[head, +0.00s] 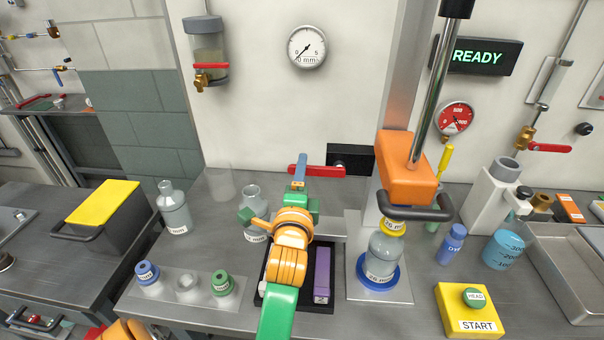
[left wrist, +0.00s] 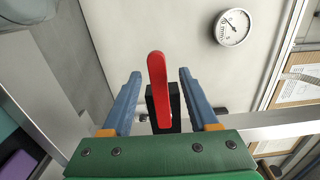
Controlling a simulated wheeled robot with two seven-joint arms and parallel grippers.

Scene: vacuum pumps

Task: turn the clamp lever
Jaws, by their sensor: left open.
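The red lever (head: 325,171), which I take to be the clamp lever, sticks out sideways in front of a black block (head: 352,158) at the wall. My left gripper (head: 300,160) is at the lever's left part and hides some of it in the head view. In the left wrist view the red lever (left wrist: 157,85) stands between the two blue fingers of my left gripper (left wrist: 158,78), with a gap on each side. The fingers are open and hold nothing. My right gripper is not in view.
An orange press head (head: 407,165) with a black handle stands over a bottle (head: 385,250) to the right. A bottle (head: 252,195) stands left of my left gripper. A purple block (head: 322,275) lies in a black tray below my arm. A yellow START button box (head: 468,310) is front right.

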